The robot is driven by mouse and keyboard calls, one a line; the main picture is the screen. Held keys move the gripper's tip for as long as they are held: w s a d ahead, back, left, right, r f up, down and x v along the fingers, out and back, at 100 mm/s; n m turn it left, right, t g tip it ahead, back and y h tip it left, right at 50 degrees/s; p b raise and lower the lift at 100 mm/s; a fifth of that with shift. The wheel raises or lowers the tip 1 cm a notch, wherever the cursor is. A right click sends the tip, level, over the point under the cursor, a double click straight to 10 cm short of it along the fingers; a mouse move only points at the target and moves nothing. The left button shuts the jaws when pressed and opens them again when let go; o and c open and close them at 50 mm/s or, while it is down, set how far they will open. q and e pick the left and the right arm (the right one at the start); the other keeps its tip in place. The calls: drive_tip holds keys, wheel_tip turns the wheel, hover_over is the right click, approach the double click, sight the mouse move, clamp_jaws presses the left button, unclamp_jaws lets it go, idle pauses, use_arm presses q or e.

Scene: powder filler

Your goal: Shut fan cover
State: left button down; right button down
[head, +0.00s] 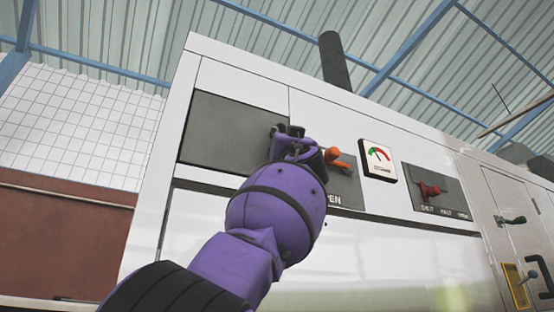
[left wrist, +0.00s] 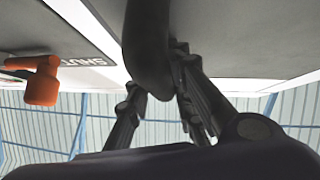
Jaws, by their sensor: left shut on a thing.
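The dark grey panel (head: 222,130), which looks like the fan cover, is on the upper left front of the white machine. My left gripper (head: 288,136) is at the panel's right edge. In the left wrist view, its fingers (left wrist: 165,105) are shut around a dark curved handle (left wrist: 150,45) that stands out from the grey surface. The handle is mostly hidden by my gripper in the head view. An orange lever (head: 337,158) sits just right of the gripper and also shows in the left wrist view (left wrist: 42,82), beside the word SHUT. My right gripper is not in view.
A round-needle gauge (head: 378,160) and a red lever (head: 430,190) on a grey plate are to the right. A dark pipe (head: 334,60) rises from the machine top.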

use_arm(q)
drive_tip(key=shift+a, duration=0.1)
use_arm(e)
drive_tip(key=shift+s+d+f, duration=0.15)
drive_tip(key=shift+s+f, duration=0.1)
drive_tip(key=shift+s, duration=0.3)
use_arm(q)
drive_tip(key=c, duration=1.5)
unclamp_jaws()
drive_tip(key=shift+w, duration=0.15)
drive_tip(key=shift+c, duration=0.2)
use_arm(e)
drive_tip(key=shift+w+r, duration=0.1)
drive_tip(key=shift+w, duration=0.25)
use_arm(q)
drive_tip(key=shift+f, duration=0.1)
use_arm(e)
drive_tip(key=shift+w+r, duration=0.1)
use_arm(q)
drive_tip(key=shift+s+d+f, duration=0.35)
drive_tip(key=shift+s+f, duration=0.05)
drive_tip(key=shift+f, duration=0.15)
drive_tip(key=v, duration=1)
drive_tip(key=shift+s, duration=0.4)
drive_tip(key=shift+a, duration=0.1)
